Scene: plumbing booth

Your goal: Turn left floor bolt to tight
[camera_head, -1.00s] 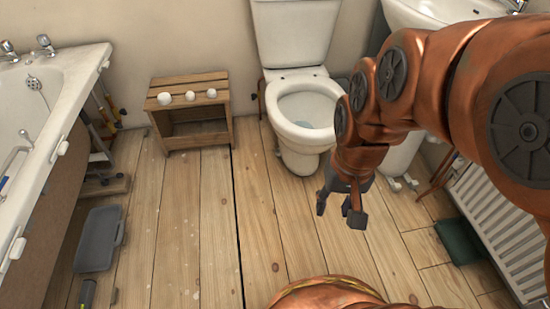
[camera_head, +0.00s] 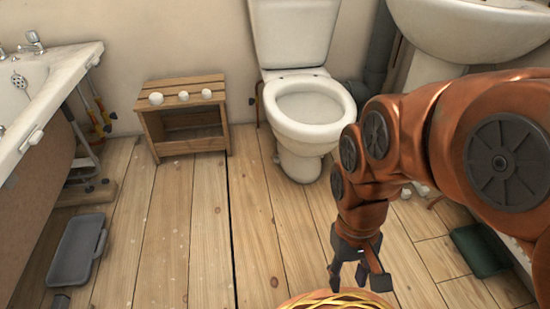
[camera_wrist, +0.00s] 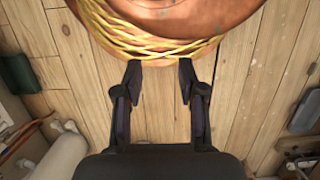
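The white toilet (camera_head: 308,107) stands against the back wall, its foot on the wooden floor (camera_head: 205,230).
A wooden stool (camera_head: 187,82) with three white knobs on top stands left of the toilet. The bath (camera_head: 60,75) is at far left, with a grey tray (camera_head: 77,250) on the floor. A sink (camera_head: 470,30) and a green box (camera_head: 480,250) are at right. The middle floor is clear.

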